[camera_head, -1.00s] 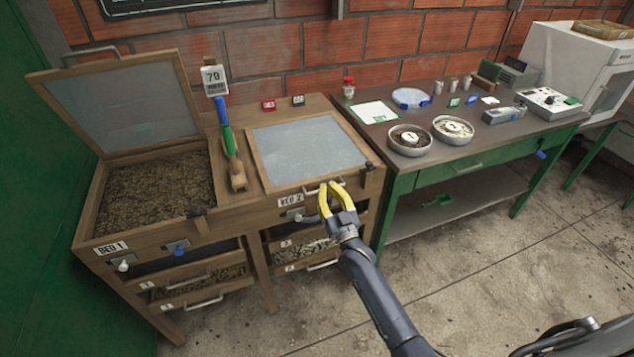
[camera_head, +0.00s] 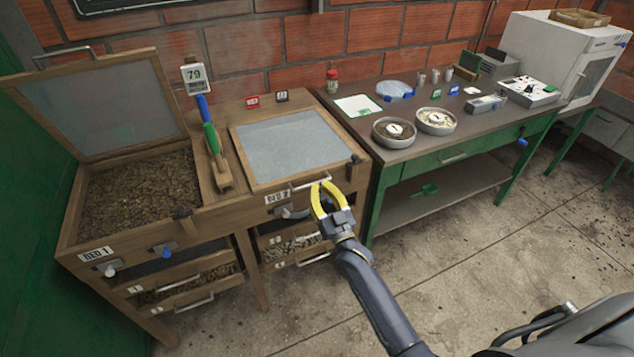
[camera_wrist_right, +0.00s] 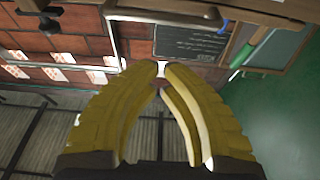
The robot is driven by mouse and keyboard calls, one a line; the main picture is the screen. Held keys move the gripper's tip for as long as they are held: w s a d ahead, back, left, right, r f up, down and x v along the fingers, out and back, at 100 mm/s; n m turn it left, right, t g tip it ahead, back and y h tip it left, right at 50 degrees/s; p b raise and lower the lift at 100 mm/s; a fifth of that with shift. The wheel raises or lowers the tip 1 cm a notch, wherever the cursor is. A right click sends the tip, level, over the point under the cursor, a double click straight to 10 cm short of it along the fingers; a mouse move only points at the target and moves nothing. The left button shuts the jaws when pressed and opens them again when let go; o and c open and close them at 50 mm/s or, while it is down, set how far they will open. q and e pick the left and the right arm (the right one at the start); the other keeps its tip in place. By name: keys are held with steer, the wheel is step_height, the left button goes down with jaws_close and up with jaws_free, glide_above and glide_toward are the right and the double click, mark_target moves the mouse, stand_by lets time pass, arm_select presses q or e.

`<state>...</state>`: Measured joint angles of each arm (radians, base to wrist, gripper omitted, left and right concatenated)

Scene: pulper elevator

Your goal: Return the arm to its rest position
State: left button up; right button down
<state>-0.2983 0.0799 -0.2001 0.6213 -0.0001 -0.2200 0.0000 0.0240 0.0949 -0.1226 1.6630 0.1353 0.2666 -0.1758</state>
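My right gripper (camera_head: 323,184), with yellow fingers, is in front of the closed BED 2 lid (camera_head: 288,145), close to its front handle (camera_head: 303,184). Whether it touches the handle cannot be told. In the right wrist view the fingertips (camera_wrist_right: 162,68) are close together with a narrow gap, and the fingers are apart lower down. No held object shows between them. My right arm reaches up from the lower middle of the head view. My left gripper is not in view.
The BED 1 box (camera_head: 140,195) stands with its lid (camera_head: 105,105) raised. A green-framed bench (camera_head: 455,150) to the right carries dishes and instruments. A white cabinet (camera_head: 560,55) is at the far right. The floor (camera_head: 500,255) before the bench is clear.

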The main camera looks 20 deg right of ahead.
steer(key=s+d+f+n+g, duration=0.1)
steer(key=s+f+g, duration=0.45)
steer(key=f, duration=0.95)
steer(key=s+f+g+h, duration=0.1)
steer(key=s+f+g, duration=0.1)
steer(key=s+f, duration=1.05)
steer(key=s+d+f+n+g, duration=0.1)
steer(key=s+f+g, duration=0.25)
steer(key=f, duration=1.45)
steer(key=s+f+g, duration=0.3)
steer(key=s+f, duration=0.3)
steer(key=s, duration=0.6)
steer(key=s+d+f+g, duration=0.1)
steer(key=s+f+g, duration=0.2)
steer(key=s, duration=1)
steer(key=s+d+f+g+h, duration=0.1)
steer(key=s+f+g, duration=0.2)
steer(key=s+f, duration=0.5)
steer(key=s, duration=0.5)
steer(key=shift+s+d+f+n, duration=0.2)
steer(key=shift+d+f+n, duration=0.1)
steer(key=shift+f, duration=0.1)
steer(key=shift+a, duration=0.1)
